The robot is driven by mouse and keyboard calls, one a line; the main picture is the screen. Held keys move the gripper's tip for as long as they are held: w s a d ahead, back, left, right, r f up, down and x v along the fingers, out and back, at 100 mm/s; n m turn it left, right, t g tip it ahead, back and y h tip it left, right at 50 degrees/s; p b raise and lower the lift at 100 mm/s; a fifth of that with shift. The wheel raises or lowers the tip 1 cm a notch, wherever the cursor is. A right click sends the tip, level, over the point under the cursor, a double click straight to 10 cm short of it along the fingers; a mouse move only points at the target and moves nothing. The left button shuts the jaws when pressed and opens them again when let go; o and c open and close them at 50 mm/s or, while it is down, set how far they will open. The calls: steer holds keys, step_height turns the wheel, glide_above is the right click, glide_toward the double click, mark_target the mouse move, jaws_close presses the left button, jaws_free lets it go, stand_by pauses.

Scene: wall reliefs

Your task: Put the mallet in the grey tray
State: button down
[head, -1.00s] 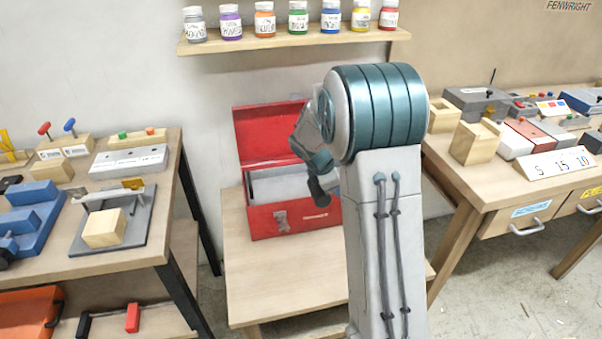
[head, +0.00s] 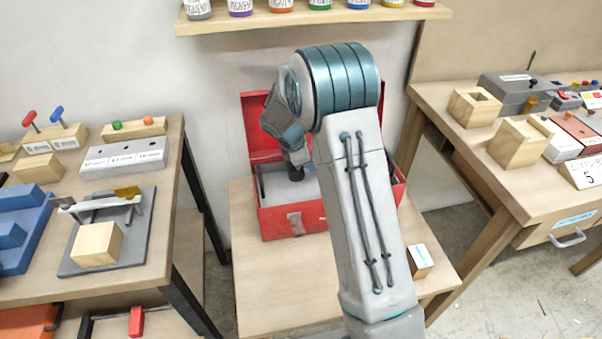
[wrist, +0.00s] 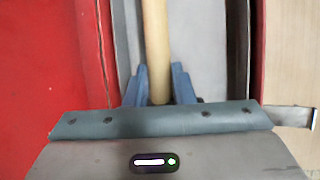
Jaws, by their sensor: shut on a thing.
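My gripper (wrist: 158,76) is shut on the pale wooden handle of the mallet (wrist: 155,40), with one blue finger on each side of it. The handle runs up out of the wrist view, so the far end is not seen there. In the head view a dark round part (head: 296,173), perhaps the mallet's head, shows below my wrist at the open red toolbox (head: 292,222). The grey tray (head: 272,184) shows inside the toolbox; its grey surface also lies below the handle in the wrist view (wrist: 205,45). My arm hides the toolbox's right part. Contact with the tray cannot be told.
The toolbox stands on a low wooden table (head: 270,275) with its lid (head: 255,125) raised behind. A small wooden block (head: 420,262) is at the right. Benches with fixtures stand left (head: 150,240) and right (head: 440,100). A shelf of jars (head: 300,20) is above.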

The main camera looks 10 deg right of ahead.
steer(key=shift+w+a+f, duration=0.4)
steer(key=shift+a+f, duration=0.05)
steer(key=shift+a, duration=0.15)
steer(key=shift+w+a+f, duration=0.35)
steer(key=shift+a+f, duration=0.05)
steer(key=shift+a, duration=0.2)
steer(key=shift+f, duration=2)
steer(key=shift+f, duration=0.1)
steer(key=c, duration=1.2)
jaws_free()
steer(key=shift+c, duration=0.2)
